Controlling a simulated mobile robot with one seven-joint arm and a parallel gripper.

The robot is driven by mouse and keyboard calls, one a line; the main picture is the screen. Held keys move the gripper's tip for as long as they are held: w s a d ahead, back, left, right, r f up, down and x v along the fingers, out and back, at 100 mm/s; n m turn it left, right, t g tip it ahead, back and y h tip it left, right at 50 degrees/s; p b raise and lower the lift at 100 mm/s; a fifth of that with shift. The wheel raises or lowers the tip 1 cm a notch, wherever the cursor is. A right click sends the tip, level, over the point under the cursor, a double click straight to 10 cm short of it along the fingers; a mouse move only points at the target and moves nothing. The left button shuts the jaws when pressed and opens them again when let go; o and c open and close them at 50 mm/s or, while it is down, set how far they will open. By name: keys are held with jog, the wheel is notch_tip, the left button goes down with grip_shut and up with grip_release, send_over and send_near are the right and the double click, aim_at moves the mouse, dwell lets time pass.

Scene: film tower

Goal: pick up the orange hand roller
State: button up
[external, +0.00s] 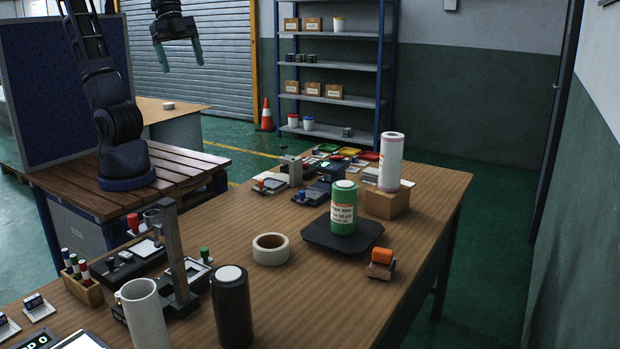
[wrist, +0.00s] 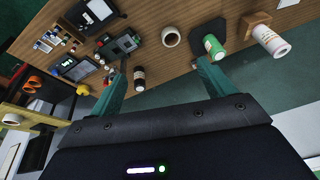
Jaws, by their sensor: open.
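The orange hand roller (external: 380,257) appears to be the small piece with a rounded orange top on a pale base, on the wooden table near its right edge in the external view. I cannot make it out in the wrist view, where a finger or the green bottle may hide it. My gripper (external: 182,66) is open and empty, with green fingers pointing down, high at the upper left and well away from the roller. In the wrist view its fingers (wrist: 162,63) are spread wide with nothing held between them.
A green bottle (external: 343,210) stands on a black plate (external: 318,238) just behind the roller. A tape roll (external: 270,249), a dark cylinder (external: 231,305) and a white tube (external: 145,310) stand to the left. A white roll (external: 391,160) sits on a wooden block (external: 386,203).

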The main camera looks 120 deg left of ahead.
jog(key=w+f+m+g, duration=0.1)
jog(key=w+m, duration=0.3)
jog(key=w, duration=1.4)
jog(key=m+g+h, duration=0.2)
jog(key=m+h, duration=0.2)
jog(key=m, duration=0.5)
send_over(381, 263)
jog(key=s+a, duration=0.1)
jog(key=a, duration=0.4)
notch_tip(381, 263, down, 36)
jog(key=f, duration=0.1)
jog(key=x, duration=0.5)
jog(key=shift+d+r, duration=0.15)
jog(key=shift+d+x, duration=0.1)
jog(key=shift+x, duration=1.2)
jog(key=shift+d+x, duration=0.15)
jog(key=shift+x, duration=1.15)
jog(key=shift+w+r, duration=0.1)
jog(key=shift+r, duration=0.05)
jog(key=c, duration=1.1)
